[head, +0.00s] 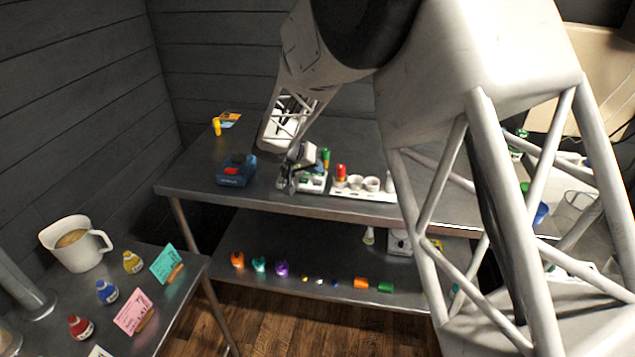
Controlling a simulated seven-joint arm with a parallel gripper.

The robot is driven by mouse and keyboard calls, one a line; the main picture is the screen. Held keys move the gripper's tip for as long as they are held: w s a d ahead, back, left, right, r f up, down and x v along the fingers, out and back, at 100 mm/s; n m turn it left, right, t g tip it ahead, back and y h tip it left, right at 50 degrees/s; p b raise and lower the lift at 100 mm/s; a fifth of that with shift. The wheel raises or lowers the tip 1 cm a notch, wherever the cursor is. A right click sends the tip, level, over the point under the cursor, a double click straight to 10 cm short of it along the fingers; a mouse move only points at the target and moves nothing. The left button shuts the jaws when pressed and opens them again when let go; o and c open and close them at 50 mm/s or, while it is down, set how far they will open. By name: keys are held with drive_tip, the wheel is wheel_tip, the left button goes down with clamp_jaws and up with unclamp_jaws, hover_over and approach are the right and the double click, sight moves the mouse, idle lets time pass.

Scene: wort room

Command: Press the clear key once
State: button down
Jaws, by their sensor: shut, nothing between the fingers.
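My gripper (286,187) points down near the front edge of the metal table, at the end of my white arm. It looks shut and empty. Right beside it, partly behind it, is a small white device (316,185) with green on its top. I cannot tell whether the fingers touch it. To the left stands a dark blue device (236,170) with a red part on top, apart from the gripper. No key labels are readable at this size, so I cannot tell which key is the clear key.
A white holder (362,194) with cups and a red-topped piece is right of the gripper. A yellow piece (217,126) stands at the back left. The lower shelf (330,262) holds several small coloured pieces. A side table at left has a white jug (75,243), bottles and cards.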

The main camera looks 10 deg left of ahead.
sight(318, 182)
drive_tip(key=shift+r, duration=1.9)
drive_tip(key=shift+s+d+r, duration=0.15)
drive_tip(key=shift+d+r, duration=0.15)
drive_tip(key=shift+d, duration=0.15)
drive_tip(key=s+d+r+g+y, duration=0.1)
drive_tip(key=s+d+r, duration=0.3)
drive_tip(key=s+d, duration=0.3)
drive_tip(key=s+d+r+g+y, duration=0.1)
drive_tip(key=s+d+r+g, duration=0.1)
drive_tip(key=s+d+r, duration=0.5)
drive_tip(key=s+d+r+g, duration=0.15)
drive_tip(key=s+d, duration=0.35)
drive_tip(key=d, duration=0.6)
drive_tip(key=s+d+y, duration=0.2)
drive_tip(key=s+d, duration=0.2)
drive_tip(key=s, duration=0.9)
drive_tip(key=s+d+y, duration=0.2)
drive_tip(key=s+d, duration=0.3)
drive_tip(key=s, duration=0.7)
drive_tip(key=shift+s+d+t+y, duration=0.15)
drive_tip(key=shift+s+t+y, duration=0.15)
drive_tip(key=shift+s+t, duration=0.15)
